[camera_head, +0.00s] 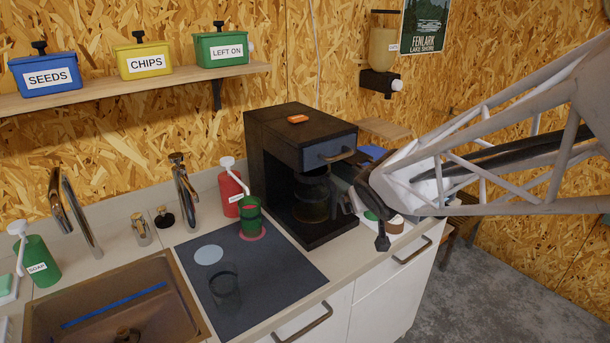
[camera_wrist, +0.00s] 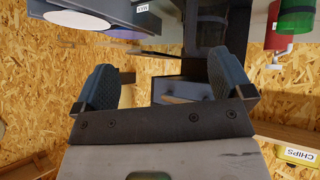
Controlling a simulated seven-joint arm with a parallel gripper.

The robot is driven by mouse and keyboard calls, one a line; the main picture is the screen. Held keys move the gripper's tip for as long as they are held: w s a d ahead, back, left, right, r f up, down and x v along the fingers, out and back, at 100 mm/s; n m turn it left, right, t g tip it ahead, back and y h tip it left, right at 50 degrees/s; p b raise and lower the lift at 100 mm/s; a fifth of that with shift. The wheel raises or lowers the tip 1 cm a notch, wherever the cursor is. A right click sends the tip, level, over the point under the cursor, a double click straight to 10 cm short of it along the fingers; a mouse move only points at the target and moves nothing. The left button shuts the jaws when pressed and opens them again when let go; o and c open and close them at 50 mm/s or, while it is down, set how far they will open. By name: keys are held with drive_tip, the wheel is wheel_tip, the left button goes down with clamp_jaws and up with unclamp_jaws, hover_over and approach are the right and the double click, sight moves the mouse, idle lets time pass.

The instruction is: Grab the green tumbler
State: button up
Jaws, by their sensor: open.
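The green tumbler (camera_head: 250,220) stands upright on a pink disc (camera_head: 253,235) on the dark mat, in front of the red pump bottle, in the head view. In the wrist view, which looks upside down, part of the green tumbler (camera_wrist: 298,14) shows at the top right corner. My gripper (camera_head: 362,212) is to the right of the tumbler, in front of the coffee machine's right side and well apart from the tumbler. In the wrist view my gripper (camera_wrist: 163,68) has its two fingers spread wide with nothing held between them.
The black coffee machine (camera_head: 268,150) with its glass pot stands between my gripper and the tumbler. A red pump bottle (camera_head: 231,192) stands close behind the tumbler. A clear glass (camera_head: 224,290) stands on the dark mat (camera_head: 275,275). The sink (camera_head: 150,315) is at the left.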

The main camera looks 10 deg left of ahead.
drive_tip(key=w+a+f+n+y, duration=0.2)
drive_tip(key=w+a, duration=0.1)
drive_tip(key=a, duration=0.4)
drive_tip(key=w+a+f+n+y, duration=0.2)
drive_tip(key=w+a+y, duration=0.1)
drive_tip(key=a, duration=0.4)
drive_tip(key=n+g+y, duration=0.2)
drive_tip(key=y, duration=0.2)
approach(254, 206)
drive_tip(key=x, duration=0.5)
drive_tip(key=shift+w+a+r, duration=0.1)
drive_tip(key=shift+r, duration=0.05)
drive_tip(key=shift+x, duration=1.25)
drive_tip(key=shift+f+x, duration=0.2)
drive_tip(key=shift+x, duration=2.4)
drive_tip(key=shift+c, duration=0.5)
